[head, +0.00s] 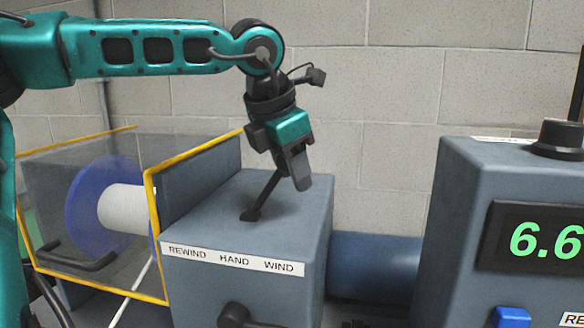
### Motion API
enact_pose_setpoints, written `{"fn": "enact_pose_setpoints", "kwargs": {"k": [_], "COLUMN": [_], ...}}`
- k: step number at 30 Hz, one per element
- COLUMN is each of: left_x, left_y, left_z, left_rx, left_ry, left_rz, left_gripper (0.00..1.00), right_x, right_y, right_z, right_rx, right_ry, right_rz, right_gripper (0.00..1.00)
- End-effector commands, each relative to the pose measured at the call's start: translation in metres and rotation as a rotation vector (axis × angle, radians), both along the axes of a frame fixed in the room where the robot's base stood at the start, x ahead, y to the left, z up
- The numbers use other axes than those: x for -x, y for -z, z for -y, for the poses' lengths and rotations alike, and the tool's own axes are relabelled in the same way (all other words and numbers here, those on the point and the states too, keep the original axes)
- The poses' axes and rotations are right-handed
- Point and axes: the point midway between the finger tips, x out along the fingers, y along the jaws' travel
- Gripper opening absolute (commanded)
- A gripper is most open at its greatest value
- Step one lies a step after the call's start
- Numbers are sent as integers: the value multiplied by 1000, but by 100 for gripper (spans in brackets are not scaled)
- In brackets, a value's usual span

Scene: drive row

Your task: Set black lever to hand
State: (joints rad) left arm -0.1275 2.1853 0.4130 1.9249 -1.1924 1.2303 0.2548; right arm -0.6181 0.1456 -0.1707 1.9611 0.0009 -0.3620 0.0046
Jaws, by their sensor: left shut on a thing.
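The black lever (263,196) rises from the top of a grey box (300,215) and leans to the right, toward the WIND side. A white label strip (234,260) on the box's front edge reads REWIND, HAND, WIND from left to right. The lever's foot is roughly behind the word HAND. My left gripper (291,172) comes down from above and is shut on the lever's upper end, hiding its tip. My right gripper is not in view.
A clear guard with a yellow frame (157,225) encloses a blue-flanged spool (90,205) at left. A second black handle (235,315) sits on the box's front. At right stands a grey cabinet (455,220) with a green display and a black knob (560,137).

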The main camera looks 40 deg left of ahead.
Motion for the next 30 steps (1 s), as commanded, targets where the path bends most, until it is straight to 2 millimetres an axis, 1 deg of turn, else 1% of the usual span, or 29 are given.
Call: {"fn": "enact_pose_setpoints", "kwargs": {"k": [1, 3, 14, 20, 30], "left_x": [0, 0, 1, 5, 17], "left_y": [-1, -1, -2, -7, -16], "left_z": [0, 0, -2, -10, -32], "left_rx": [-1, -1, 18, 101, 312], "left_ry": [0, -1, -1, 0, 1], "left_rz": [1, 2, 15, 61, 178], "left_gripper": [6, 0, 0, 0, 0], "right_x": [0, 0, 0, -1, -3], "right_y": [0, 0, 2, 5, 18], "right_z": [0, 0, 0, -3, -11], "right_rx": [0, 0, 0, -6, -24], "right_ry": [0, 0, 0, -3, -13], "right_rz": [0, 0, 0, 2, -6], "right_gripper": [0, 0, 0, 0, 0]}}
